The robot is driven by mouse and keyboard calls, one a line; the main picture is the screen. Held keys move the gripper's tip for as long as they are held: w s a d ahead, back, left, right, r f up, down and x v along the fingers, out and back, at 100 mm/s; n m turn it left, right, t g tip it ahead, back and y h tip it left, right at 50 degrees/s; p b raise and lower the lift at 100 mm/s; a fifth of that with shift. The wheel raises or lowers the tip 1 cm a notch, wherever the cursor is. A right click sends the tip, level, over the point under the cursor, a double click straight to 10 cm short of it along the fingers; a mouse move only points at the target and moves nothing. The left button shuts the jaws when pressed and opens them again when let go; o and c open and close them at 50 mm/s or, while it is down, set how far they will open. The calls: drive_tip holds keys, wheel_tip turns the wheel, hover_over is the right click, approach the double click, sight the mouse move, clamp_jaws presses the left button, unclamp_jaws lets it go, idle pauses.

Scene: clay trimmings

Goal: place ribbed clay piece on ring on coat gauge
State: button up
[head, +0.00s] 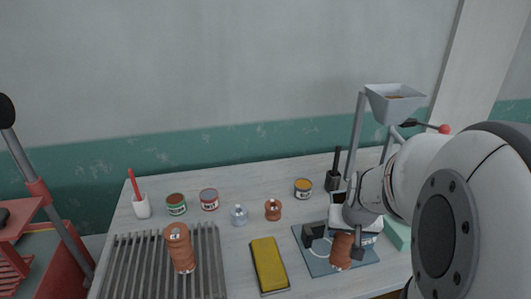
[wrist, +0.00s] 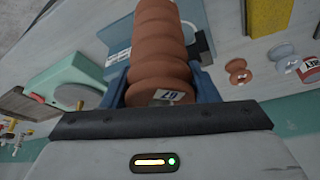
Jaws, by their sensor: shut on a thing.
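My gripper (head: 350,222) is shut on a ribbed reddish-brown clay piece (head: 341,251), which hangs below it in the head view. In the wrist view the clay piece (wrist: 160,45) stands between the blue fingers, with a label reading 67 on its near end. The coat gauge seems to be the blue-grey plate (head: 316,266) under the piece, with a dark block (head: 309,231) and a pale curved part on it. Whether the piece touches the plate, I cannot tell.
Another ribbed clay piece (head: 180,250) stands on a slatted rack (head: 134,268) at left. A grey hopper (head: 396,104) rises behind my arm.

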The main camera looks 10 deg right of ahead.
drive_tip(key=w+f+p, duration=0.2)
drive_tip(key=w+f, duration=0.4)
drive_tip(key=w, duration=0.4)
drive_tip(key=shift+w+a, duration=0.2)
drive_tip(key=shift+w, duration=0.1)
drive_tip(key=o, duration=1.4)
drive_tip(key=shift+s+f, duration=0.1)
drive_tip(key=b+v, duration=0.1)
drive_tip(key=v, duration=1.1)
drive_tip(key=s+a+r+n, duration=0.1)
drive_tip(key=s+a, duration=0.3)
drive_tip(key=s, duration=0.1)
drive_tip(key=s+a+r+n+y, duration=0.1)
drive_tip(key=s+a, duration=0.3)
drive_tip(key=s, duration=0.1)
drive_tip(key=s+a+r+n, duration=0.1)
drive_tip(key=s+a+n, duration=0.1)
drive_tip(key=s+a, duration=0.2)
drive_tip(key=shift+s+a+g+y, duration=0.2)
drive_tip(key=shift+s+g+y, duration=0.15)
drive_tip(key=shift+s, duration=0.65)
